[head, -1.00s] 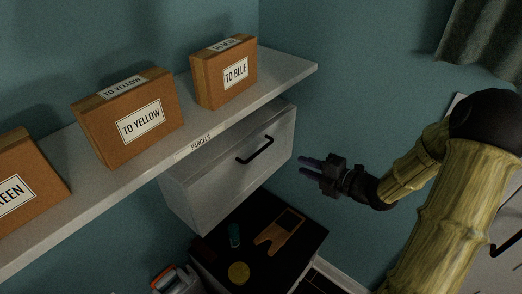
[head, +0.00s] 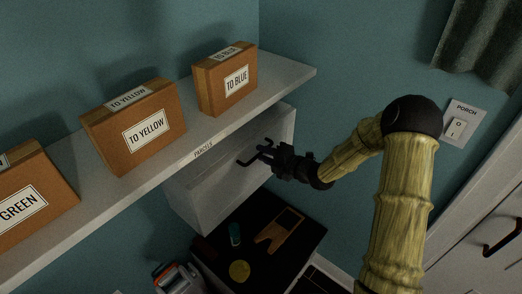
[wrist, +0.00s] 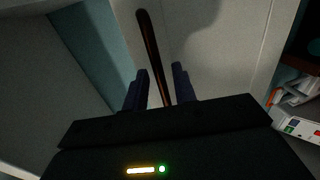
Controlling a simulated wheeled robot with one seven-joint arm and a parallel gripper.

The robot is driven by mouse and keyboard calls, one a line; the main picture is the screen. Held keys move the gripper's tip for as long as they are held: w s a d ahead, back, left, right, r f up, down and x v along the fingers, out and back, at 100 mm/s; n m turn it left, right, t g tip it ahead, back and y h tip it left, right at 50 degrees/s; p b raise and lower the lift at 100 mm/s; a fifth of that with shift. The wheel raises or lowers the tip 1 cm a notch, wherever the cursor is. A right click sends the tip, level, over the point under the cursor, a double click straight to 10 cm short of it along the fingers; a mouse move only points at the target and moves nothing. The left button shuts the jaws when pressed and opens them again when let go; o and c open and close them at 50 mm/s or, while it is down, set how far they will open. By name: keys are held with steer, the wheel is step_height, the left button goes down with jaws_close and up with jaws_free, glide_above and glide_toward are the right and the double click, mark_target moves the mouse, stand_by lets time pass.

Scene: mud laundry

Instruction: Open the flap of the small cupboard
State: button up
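The small cupboard (head: 205,207) is a pale grey box under the parcel shelf. Its front flap (head: 222,183) looks shut in the head view and also shows in the wrist view (wrist: 225,45). A dark bar handle (head: 245,161) is on the flap, partly hidden by my gripper. My gripper (head: 268,152) is at the handle's right part with its fingers apart. In the wrist view the handle (wrist: 151,50) runs between the two fingertips of my gripper (wrist: 160,82), with space on both sides. I cannot tell whether either finger touches it.
The white shelf (head: 110,205) above the cupboard carries cardboard parcels, including "TO YELLOW" (head: 140,130) and "TO BLUE" (head: 228,82). Below is a black-topped unit (head: 300,250) with small items. A "PORCH" switch (head: 458,125) is on the right wall.

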steer(key=shift+x, duration=0.9)
jaws_close()
steer(key=shift+s+f+b, duration=0.1)
steer(key=shift+f+b, duration=0.05)
steer(key=shift+b, duration=0.15)
